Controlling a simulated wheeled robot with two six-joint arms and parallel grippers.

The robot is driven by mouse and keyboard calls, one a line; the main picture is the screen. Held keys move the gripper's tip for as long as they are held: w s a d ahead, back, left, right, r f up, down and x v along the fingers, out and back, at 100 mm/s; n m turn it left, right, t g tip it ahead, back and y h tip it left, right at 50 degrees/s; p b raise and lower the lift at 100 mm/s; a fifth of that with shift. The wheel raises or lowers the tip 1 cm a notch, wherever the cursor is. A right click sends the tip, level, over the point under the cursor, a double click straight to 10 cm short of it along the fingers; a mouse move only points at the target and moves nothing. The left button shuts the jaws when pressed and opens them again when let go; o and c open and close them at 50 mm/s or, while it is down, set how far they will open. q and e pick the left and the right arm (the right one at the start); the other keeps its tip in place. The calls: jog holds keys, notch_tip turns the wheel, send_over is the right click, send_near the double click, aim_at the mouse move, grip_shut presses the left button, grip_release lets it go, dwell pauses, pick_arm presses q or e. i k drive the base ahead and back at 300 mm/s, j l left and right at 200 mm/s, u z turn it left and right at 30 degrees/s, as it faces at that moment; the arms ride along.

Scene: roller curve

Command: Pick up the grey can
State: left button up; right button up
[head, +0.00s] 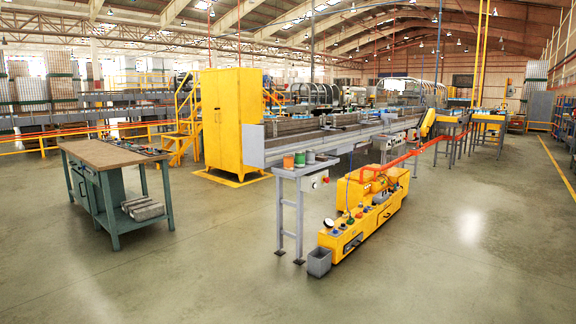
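A small grey can (310,157) stands upright at the near end of the conveyor line, on a grey end shelf (290,172). A green can (299,160) stands just left of it, and an orange can (288,162) stands left of that. The shelf is some distance away across the floor. Neither of my grippers shows in the head view.
A green workbench (100,153) with a brown top stands at left. A yellow cabinet (232,120) stands behind the conveyor. The near floor (200,270) is clear.

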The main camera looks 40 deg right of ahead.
aim_at(311, 154)
jog(key=z, duration=1.3)
jog(key=i+z, duration=0.25)
jog(key=i, duration=2.1)
jog(key=i+j+z, duration=0.1)
jog(key=i, duration=1)
jog(key=i+j, duration=0.1)
jog(key=i, duration=0.95)
